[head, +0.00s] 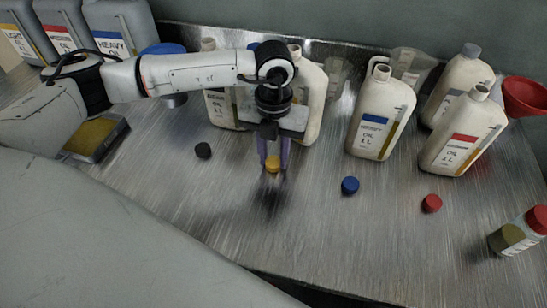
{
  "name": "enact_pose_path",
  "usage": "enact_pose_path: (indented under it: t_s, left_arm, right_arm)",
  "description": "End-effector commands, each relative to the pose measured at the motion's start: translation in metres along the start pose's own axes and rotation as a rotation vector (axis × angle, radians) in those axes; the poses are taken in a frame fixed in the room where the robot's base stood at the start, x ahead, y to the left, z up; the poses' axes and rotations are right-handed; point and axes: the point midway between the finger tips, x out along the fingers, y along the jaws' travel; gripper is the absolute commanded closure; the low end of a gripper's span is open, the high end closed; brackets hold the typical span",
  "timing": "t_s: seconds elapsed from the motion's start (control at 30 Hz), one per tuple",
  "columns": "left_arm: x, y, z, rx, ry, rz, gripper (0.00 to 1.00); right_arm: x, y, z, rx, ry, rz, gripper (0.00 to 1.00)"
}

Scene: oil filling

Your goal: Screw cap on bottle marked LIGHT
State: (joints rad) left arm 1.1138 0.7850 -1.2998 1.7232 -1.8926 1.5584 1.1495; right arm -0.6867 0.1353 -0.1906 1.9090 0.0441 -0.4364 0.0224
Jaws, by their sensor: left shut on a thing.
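My left gripper (273,165) points down with its purple fingers shut on a yellow cap (273,161), just above or at the table; I cannot tell which. Behind it, a cream bottle (313,100) is partly hidden by my wrist, its label out of sight. Another cream bottle (217,103) stands left of it, its label partly covered by my arm. I cannot read LIGHT on either one. A bottle with a blue label (380,115) and one with a red label (463,140) stand uncapped to the right. My right gripper is not in view.
A black cap (203,150), a blue cap (350,186) and a red cap (431,203) lie loose. A red-lidded jar (520,232), a red funnel (526,97) and a grey-capped bottle (459,76) are at right. Large canisters (122,27) stand back left. The front-middle table is clear.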

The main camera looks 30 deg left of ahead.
Motion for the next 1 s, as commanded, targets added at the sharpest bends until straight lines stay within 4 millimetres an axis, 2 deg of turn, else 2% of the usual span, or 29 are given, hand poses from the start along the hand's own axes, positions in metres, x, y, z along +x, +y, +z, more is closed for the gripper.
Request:
enact_pose_path:
  t_s: [0.4, 0.5, 0.67, 1.0]
  left_arm:
    - [-0.075, 0.000, 0.001, 0.000, -0.005, -0.001, 0.92]
    - [-0.088, -0.001, 0.001, 0.000, -0.004, -0.001, 0.92]
    - [-0.097, 0.000, 0.000, 0.000, -0.002, 0.001, 0.92]
    - [-0.097, 0.000, 0.000, 0.002, -0.001, 0.001, 0.92]
  right_arm:
    - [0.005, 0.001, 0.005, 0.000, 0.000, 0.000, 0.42]
    - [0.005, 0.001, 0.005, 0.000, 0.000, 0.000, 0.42]
    - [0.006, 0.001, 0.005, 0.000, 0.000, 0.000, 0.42]
    - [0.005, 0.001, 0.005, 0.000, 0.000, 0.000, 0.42]
